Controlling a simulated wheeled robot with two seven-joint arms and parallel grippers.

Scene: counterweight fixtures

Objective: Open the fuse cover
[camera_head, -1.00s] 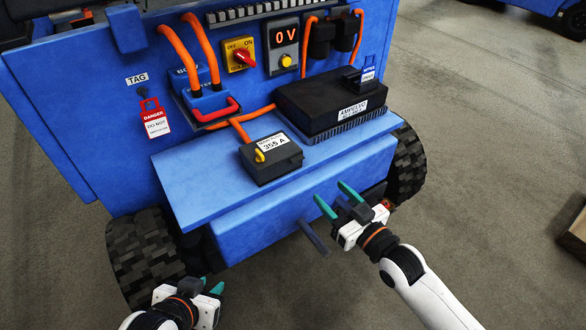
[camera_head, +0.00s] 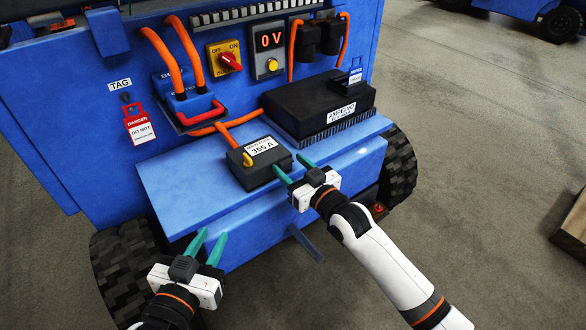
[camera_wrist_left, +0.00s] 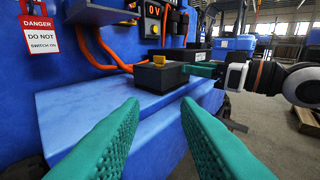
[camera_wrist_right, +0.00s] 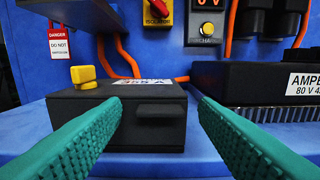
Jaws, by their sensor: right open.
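The fuse cover is the lid of a small black box (camera_head: 262,164) with a "355 A" label and a yellow knob (camera_head: 247,159). It sits closed on the blue ledge. In the right wrist view the box (camera_wrist_right: 150,115) shows a tab (camera_wrist_right: 162,108) sticking out of its front. My right gripper (camera_head: 294,171) is open in front of the box's right side, its green fingers either side of the tab in the right wrist view. I cannot tell whether a finger touches the box. My left gripper (camera_head: 207,246) is open and empty, in front of the ledge, apart from the box.
A black charger box (camera_head: 318,104) stands behind right on the blue ledge (camera_head: 180,185). Orange cables (camera_head: 240,122) run behind the fuse box. A red handle plug (camera_head: 200,112), a red switch (camera_head: 230,62) and a danger tag (camera_head: 139,127) are on the panel. A bar (camera_head: 306,243) sticks out below the ledge.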

